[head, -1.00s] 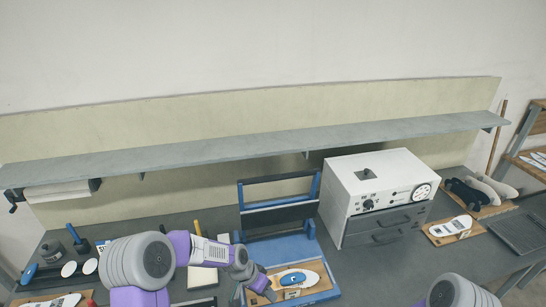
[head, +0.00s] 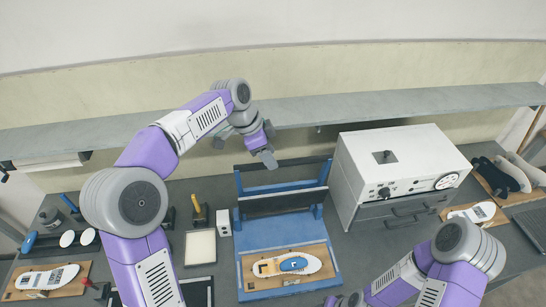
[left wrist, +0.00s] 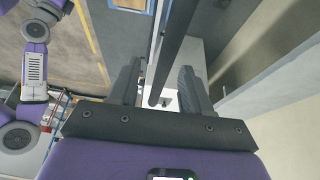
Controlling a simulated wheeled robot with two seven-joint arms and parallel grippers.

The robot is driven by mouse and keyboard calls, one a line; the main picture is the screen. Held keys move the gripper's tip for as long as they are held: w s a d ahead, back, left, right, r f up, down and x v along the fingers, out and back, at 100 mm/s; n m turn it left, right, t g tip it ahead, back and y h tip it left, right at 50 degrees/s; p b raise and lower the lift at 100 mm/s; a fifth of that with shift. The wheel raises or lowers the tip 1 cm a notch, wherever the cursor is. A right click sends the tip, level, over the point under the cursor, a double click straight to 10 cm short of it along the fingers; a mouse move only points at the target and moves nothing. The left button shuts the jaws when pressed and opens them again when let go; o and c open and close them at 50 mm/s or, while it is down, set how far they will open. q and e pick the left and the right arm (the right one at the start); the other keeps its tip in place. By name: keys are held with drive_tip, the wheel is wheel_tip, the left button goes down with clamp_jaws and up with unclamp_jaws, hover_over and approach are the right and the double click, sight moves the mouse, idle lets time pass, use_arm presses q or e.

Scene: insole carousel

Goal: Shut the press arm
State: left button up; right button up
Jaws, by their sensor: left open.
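The press (head: 241,262) is a blue frame on the bench with a wooden board and a white insole (head: 290,264) with blue and orange patches in its bed. Its press arm (head: 285,203), a dark plate between blue side bars with a dark crossbar on top, stands raised at the back. My left gripper (head: 268,158) is open near the left part of the crossbar, pointing down. In the left wrist view, a dark bar (left wrist: 172,45) runs between the open fingers (left wrist: 160,92); I cannot tell whether they touch it.
A white machine (head: 400,165) with drawers stands close to the right of the press. A grey shelf (head: 400,106) runs along the wall above. A pale pad (head: 200,247) and a small white box (head: 223,222) lie left of the press. Another insole (head: 48,278) is at far left.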

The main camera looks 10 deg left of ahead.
use_arm(q)
drive_tip(key=w+f, duration=0.1)
drive_tip(key=d+f, duration=0.1)
drive_tip(key=f, duration=0.1)
drive_tip(key=shift+w, duration=0.4)
drive_tip(key=shift+s, duration=0.35)
drive_tip(key=shift+w, duration=0.2)
drive_tip(key=c, duration=0.4)
clamp_jaws()
